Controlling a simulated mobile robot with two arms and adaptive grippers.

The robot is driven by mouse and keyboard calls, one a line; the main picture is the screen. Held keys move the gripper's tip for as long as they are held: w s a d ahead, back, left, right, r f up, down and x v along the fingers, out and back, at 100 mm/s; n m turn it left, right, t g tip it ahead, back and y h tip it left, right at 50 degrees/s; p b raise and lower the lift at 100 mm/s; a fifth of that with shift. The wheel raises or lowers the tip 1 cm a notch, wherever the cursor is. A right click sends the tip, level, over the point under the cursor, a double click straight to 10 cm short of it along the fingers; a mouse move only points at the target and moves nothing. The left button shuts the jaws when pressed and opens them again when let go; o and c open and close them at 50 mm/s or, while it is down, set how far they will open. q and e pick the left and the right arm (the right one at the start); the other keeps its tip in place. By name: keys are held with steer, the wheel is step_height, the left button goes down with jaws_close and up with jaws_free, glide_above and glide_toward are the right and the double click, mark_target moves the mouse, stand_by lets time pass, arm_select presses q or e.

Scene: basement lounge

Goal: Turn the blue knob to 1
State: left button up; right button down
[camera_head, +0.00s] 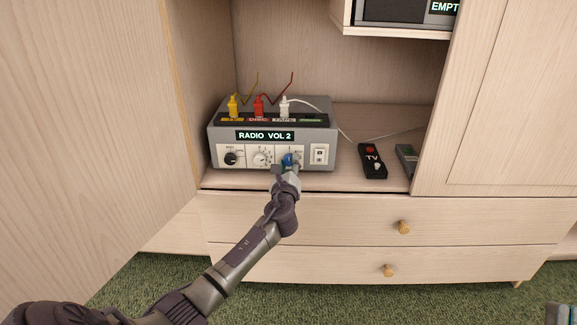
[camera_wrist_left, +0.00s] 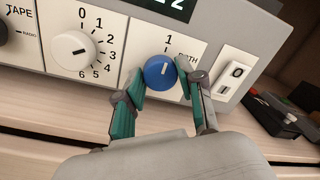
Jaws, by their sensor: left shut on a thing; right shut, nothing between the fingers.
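The blue knob (camera_head: 288,160) is on the front of the grey radio box (camera_head: 328,137), whose display reads RADIO VOL 2. In the left wrist view the blue knob (camera_wrist_left: 160,72) has a short white mark pointing roughly up, near the printed 1; BOTH is printed at its upper right. The exact angle is hard to tell. My left gripper (camera_head: 287,172) is shut on the knob, and in the wrist view its teal fingertips (camera_wrist_left: 162,84) sit at either side of it. My right gripper (camera_head: 559,313) is only partly seen at the bottom right corner, shut and empty.
Left of the blue knob are a white dial (camera_wrist_left: 72,50) and a black knob (camera_head: 231,158); right of it is a switch (camera_head: 319,154) marked 0. Yellow, red and white plugs stand on top. A TV remote (camera_head: 372,161) lies right of the box. Cabinet walls flank the shelf.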

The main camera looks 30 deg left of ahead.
stand_by(0.3)
arm_select(q)
steer(key=o, duration=1.1)
steer(key=shift+o, duration=0.2)
steer(key=shift+s, duration=0.15)
steer(key=v, duration=1.1)
steer(key=shift+s+d, duration=0.25)
steer(key=shift+s, duration=0.1)
